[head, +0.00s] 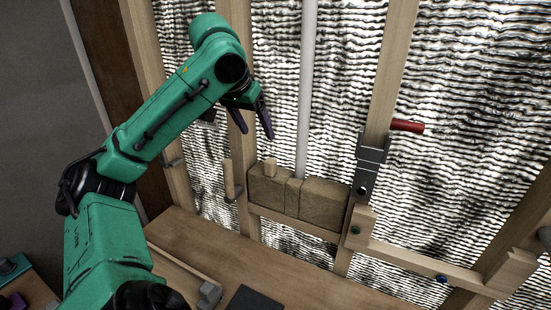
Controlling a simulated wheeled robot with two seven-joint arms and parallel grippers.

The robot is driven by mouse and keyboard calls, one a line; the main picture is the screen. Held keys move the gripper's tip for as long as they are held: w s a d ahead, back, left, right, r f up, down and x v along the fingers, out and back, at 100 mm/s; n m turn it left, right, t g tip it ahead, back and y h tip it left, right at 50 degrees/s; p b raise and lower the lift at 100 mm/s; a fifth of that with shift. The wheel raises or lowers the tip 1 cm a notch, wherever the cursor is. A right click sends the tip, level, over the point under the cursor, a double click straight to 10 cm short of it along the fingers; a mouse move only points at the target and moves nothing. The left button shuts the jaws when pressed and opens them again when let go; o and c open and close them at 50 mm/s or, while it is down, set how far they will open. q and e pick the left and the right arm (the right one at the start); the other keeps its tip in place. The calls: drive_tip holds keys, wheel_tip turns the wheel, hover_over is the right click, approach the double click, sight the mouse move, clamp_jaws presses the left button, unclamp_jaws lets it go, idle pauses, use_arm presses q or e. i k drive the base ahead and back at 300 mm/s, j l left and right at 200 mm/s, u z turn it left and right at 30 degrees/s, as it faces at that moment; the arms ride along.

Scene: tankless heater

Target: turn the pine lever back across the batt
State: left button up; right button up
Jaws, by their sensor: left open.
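The batt (322,203) is a brown block with a seam, sitting on a wooden rail between two studs. A short upright pale wooden piece (229,180) stands at the left stud, just left of the batt; it looks like the pine lever. My right gripper is not in view.
A white pipe (307,90) runs down behind the batt. A grey metal bracket (367,170) and a red handle (407,126) are on the right stud. Wooden blocks (359,228) stand below it. A wooden worktop (225,255) lies in front, with a dark flat pad (254,299).

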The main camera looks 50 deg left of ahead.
sight(232, 193)
drive_tip(key=k+l, duration=0.25)
drive_tip(key=k, duration=0.2)
drive_tip(key=k+l, duration=0.25)
drive_tip(key=k, duration=0.25)
drive_tip(key=k+l, duration=0.25)
drive_tip(key=k, duration=0.2)
